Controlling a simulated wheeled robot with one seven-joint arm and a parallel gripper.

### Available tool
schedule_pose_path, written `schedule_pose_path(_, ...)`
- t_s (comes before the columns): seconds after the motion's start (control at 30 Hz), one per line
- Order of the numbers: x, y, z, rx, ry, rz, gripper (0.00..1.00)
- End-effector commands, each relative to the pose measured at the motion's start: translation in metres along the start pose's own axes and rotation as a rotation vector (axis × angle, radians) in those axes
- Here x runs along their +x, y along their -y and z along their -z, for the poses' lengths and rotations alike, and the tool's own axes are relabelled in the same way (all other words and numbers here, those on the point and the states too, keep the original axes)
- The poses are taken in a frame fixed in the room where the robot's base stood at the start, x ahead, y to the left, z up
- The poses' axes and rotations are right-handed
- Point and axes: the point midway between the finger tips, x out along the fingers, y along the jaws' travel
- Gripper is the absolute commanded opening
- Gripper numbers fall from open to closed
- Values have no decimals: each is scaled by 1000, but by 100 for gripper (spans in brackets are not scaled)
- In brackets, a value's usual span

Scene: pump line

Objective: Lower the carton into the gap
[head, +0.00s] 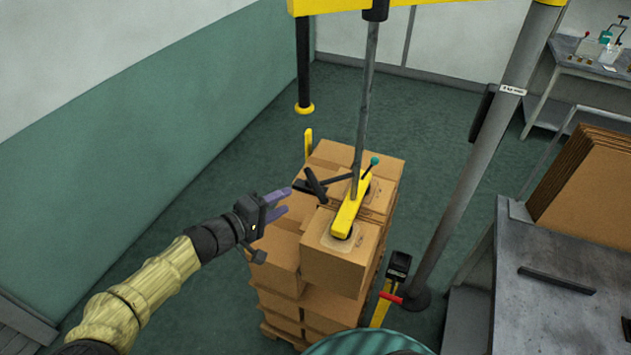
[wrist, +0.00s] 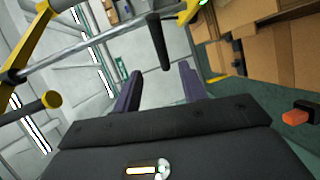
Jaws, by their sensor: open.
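A brown carton (head: 335,268) is at the near right of the stack, under the yellow lifter head (head: 348,215). I cannot tell whether it hangs or rests. The lifter head hangs on a grey tube (head: 367,95). A black handle (head: 315,185) sticks out from its left side. My gripper (head: 288,200) is open and empty, just left of the handle, with its purple fingers pointing at it. In the wrist view the handle (wrist: 158,42) shows ahead, between the open fingertips (wrist: 160,69). The gap is not clearly seen; the carton and lifter cover part of the stack.
Stacked cartons (head: 277,255) stand on a wooden pallet (head: 282,335). A grey table (head: 560,290) with flat cardboard (head: 585,180) is at right. The green floor at left is clear.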

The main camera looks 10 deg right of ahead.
Motion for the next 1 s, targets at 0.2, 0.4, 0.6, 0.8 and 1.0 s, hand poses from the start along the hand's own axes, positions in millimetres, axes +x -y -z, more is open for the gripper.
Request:
schedule_pose_path(0.2, 37, -3, 0, -3, -1, -2, 42)
schedule_pose_path(0.4, 72, -3, 0, -2, -2, -2, 42)
schedule_pose_path(0.6, 106, -3, 0, -2, -1, -2, 42)
schedule_pose_path(0.8, 126, -2, -2, 2, 7, 0, 42)
schedule_pose_path(1.0, 126, 0, -1, 2, 4, 0, 42)
